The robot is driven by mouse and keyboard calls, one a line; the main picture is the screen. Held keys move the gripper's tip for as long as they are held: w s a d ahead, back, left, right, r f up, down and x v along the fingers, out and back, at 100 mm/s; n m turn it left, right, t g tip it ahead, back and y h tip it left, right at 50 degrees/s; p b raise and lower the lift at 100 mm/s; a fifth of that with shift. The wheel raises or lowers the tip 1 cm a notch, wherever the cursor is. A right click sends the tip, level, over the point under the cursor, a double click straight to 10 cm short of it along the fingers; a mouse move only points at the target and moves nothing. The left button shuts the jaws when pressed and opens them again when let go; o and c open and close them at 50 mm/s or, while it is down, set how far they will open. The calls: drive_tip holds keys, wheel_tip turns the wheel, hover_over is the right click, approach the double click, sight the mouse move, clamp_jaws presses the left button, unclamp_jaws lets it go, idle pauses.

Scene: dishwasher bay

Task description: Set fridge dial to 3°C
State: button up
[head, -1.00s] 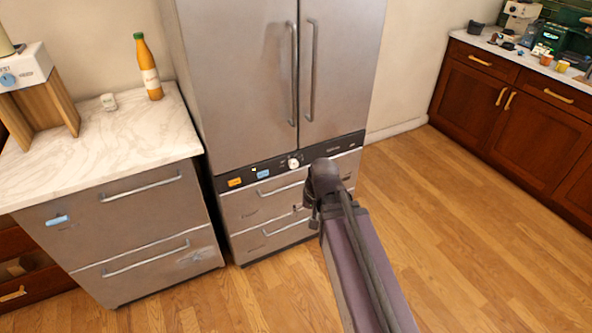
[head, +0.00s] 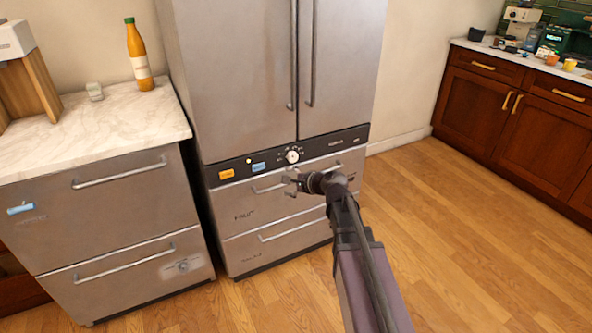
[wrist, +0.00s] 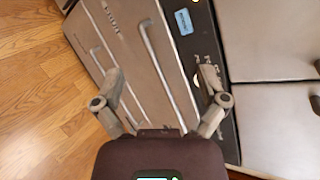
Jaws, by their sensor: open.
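The fridge (head: 245,85) is a tall steel unit with two upper doors and drawers below. A black control strip (head: 325,145) runs between doors and drawers. The round white dial (head: 292,156) sits on this strip; its setting is too small to read. In the wrist view the dial (wrist: 196,80) is a pale sliver, mostly hidden behind my right-hand finger. My gripper (head: 290,183) is open and empty, just below the dial in the head view and in front of the upper drawer. In the wrist view my gripper (wrist: 160,85) shows its two fingers spread apart.
An orange label (head: 227,174) and a blue label (head: 259,166) are on the strip left of the dial. Drawer handles (head: 292,230) stick out below. A marble-topped steel counter (head: 100,125) with a bottle (head: 138,58) stands left. The wooden floor at right is clear.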

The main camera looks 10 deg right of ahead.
drive_tip(key=w+d+f+m+t+b, duration=0.4)
drive_tip(key=w+m+b, duration=0.2)
drive_tip(key=m+b, duration=0.1)
drive_tip(key=m+t+h+b, duration=0.3)
drive_tip(key=m+b, duration=0.3)
drive_tip(key=m, duration=0.2)
approach(294, 157)
drive_tip(key=v, duration=0.3)
drive_tip(key=shift+s+d+f, duration=0.1)
drive_tip(key=shift+s+f, duration=0.1)
drive_tip(key=shift+w, duration=0.15)
drive_tip(key=x, duration=1.3)
drive_tip(key=shift+w+a+r, duration=0.1)
drive_tip(key=shift+w+a, duration=0.1)
drive_tip(key=shift+w, duration=0.05)
